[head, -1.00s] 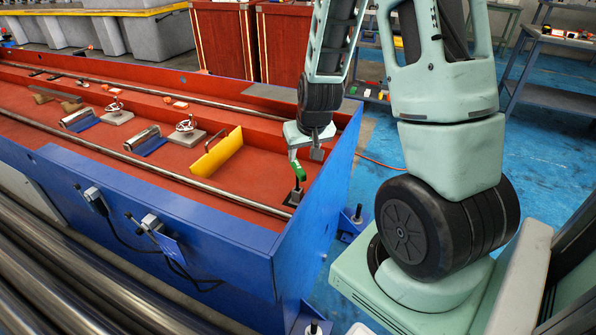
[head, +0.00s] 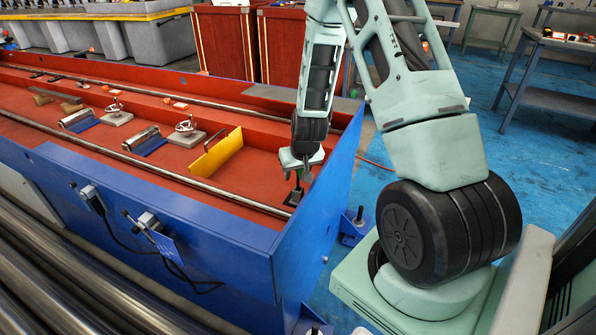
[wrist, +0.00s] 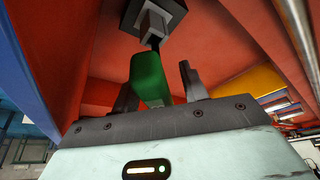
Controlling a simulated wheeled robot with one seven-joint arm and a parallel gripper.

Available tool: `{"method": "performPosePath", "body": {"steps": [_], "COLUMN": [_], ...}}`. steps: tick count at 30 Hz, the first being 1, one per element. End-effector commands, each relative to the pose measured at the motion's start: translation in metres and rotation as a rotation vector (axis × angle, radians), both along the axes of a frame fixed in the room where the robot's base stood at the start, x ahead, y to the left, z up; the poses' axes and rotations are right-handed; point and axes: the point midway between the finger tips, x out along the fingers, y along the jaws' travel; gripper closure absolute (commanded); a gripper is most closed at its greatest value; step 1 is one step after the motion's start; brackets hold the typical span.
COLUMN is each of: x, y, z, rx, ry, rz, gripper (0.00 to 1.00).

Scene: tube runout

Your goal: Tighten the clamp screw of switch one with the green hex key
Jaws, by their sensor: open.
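The green hex key (wrist: 150,78) shows in the wrist view. Its thick green handle points toward my gripper, and its dark shaft runs to a grey block on a dark square plate (wrist: 128,14). My gripper (wrist: 158,84) is open, with one finger on each side of the handle. In the head view my gripper (head: 302,175) is low over the near right corner of the red trough, above a small dark holder (head: 295,195), and hides the key. Two grey switch boxes (head: 89,193) (head: 149,222) with levers and cables sit on the blue side wall. I cannot tell which is switch one. The clamp screw is too small to make out.
The trough's blue end wall (head: 335,190) stands close to the right of my gripper. A yellow upright plate (head: 217,152) and a steel rod (head: 190,180) lie to its left. Handwheel units (head: 187,135) are farther along. Steel tubes (head: 60,270) run along the front.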

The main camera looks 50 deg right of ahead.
Motion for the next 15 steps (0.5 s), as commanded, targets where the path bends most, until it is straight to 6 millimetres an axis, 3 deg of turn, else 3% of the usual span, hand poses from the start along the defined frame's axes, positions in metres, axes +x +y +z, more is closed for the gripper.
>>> {"method": "performPosePath", "body": {"steps": [5, 10, 15], "x": [0.0001, 0.0, 0.0], "y": [-0.0001, -0.0001, -0.0001], "z": [0.0004, 0.0004, 0.0006], "rx": [0.0, 0.0, 0.0], "ry": [-0.001, 0.0, -0.001], "rz": [0.0, 0.0, 0.0], "gripper": [0.56, 1.0, 1.0]}}
